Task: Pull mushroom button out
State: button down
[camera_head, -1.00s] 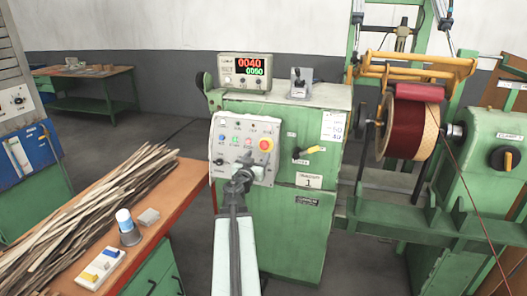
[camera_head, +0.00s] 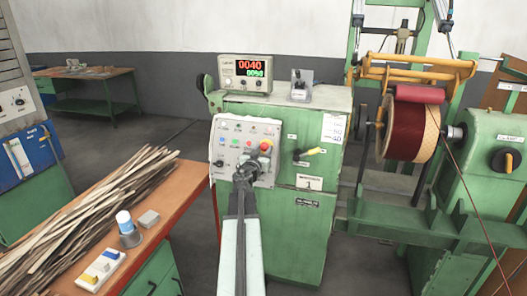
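The red mushroom button (camera_head: 265,144) sits on a yellow ring at the upper right of the grey control panel (camera_head: 228,138), on the front of a green machine. My gripper (camera_head: 258,156) is in front of the panel, just below the button, and hides the button's lower part. The gripper is small and dark here; I cannot tell whether its fingers are open or shut, or whether they touch the button.
A yellow-handled lever (camera_head: 311,152) sticks out to the right of the panel. A digital display (camera_head: 244,72) stands on the machine. A wooden bench (camera_head: 175,185) with strips stands at left. A wound coil (camera_head: 408,130) is at right.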

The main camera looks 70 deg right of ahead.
jog(key=shift+a+r+p, duration=0.2)
jog(key=shift+a+p, duration=0.1)
jog(key=shift+a, duration=0.25)
jog(key=shift+d+f, duration=0.1)
jog(key=c, duration=0.9)
grip_release()
jog(key=a, duration=0.8)
jog(key=shift+s, duration=0.25)
